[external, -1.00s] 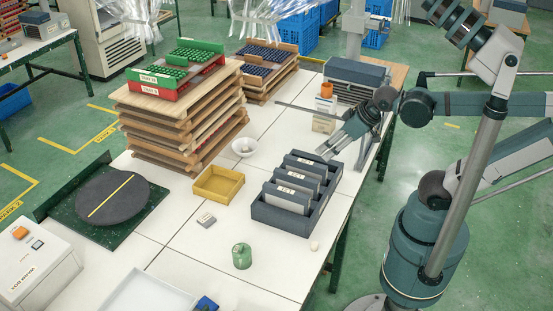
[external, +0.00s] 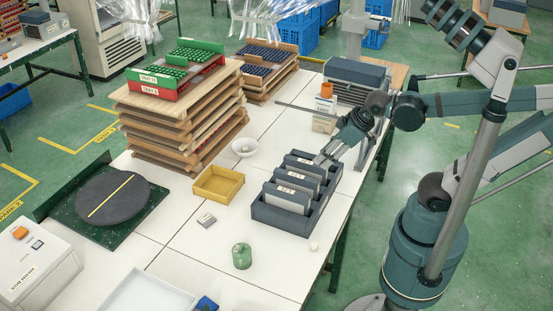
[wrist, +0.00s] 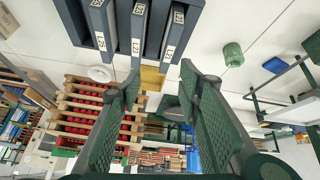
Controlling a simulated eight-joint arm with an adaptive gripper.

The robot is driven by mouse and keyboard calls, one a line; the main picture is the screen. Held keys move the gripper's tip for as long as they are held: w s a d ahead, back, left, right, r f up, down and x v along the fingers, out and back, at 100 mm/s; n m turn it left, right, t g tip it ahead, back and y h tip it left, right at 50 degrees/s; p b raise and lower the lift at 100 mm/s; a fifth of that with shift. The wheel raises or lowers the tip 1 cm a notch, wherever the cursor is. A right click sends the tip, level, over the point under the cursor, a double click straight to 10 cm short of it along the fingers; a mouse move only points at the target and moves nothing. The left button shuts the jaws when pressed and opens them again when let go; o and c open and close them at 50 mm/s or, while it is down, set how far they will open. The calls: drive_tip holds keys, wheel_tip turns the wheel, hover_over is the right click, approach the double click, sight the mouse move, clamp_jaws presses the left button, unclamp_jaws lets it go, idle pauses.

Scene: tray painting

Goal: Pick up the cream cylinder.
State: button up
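A small cream object (external: 314,246), which looks like the cream cylinder, sits on the white table near its right edge, just in front of the dark grey rack (external: 262,214). It is too small to tell its exact shape. My gripper (external: 322,160) is above the back end of the rack, well behind the cream object and apart from it. In the wrist view my gripper (wrist: 160,78) is open, with nothing between its fingers. I cannot make out the cream object in the wrist view.
The rack holds several upright grey labelled plates (external: 287,198). A green canister (external: 242,256) stands left of the cream object. A yellow tray (external: 241,184), a white bowl (external: 245,153) and stacked wooden trays (external: 170,140) are farther left. The front right table is mostly clear.

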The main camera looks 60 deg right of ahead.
drive_tip(key=a+f+n+g+b, duration=0.2)
drive_tip(key=a+f+n, duration=0.2)
drive_tip(key=f+n, duration=0.15)
drive_tip(key=a+f+n+g+b, duration=0.1)
drive_tip(key=a+f+n, duration=0.25)
drive_tip(key=f, duration=0.35)
drive_tip(key=n+g+b, duration=0.3)
drive_tip(key=n, duration=0.6)
hover_over(315, 243)
drive_tip(key=f, duration=1.1)
drive_tip(key=shift+w+d+f, duration=0.1)
drive_tip(key=shift+w+f, duration=0.25)
drive_tip(key=shift+f, duration=0.05)
drive_tip(key=shift+s+a+f+n, duration=0.3)
drive_tip(key=shift+s+f, duration=0.05)
drive_tip(key=shift+f, duration=0.3)
drive_tip(key=shift+b, duration=0.3)
drive_tip(key=shift+f+b, duration=0.4)
drive_tip(key=shift+f, duration=0.9)
drive_tip(key=shift+d+f+b, duration=0.15)
drive_tip(key=shift+f+b, duration=1)
drive_tip(key=shift+f, duration=1.45)
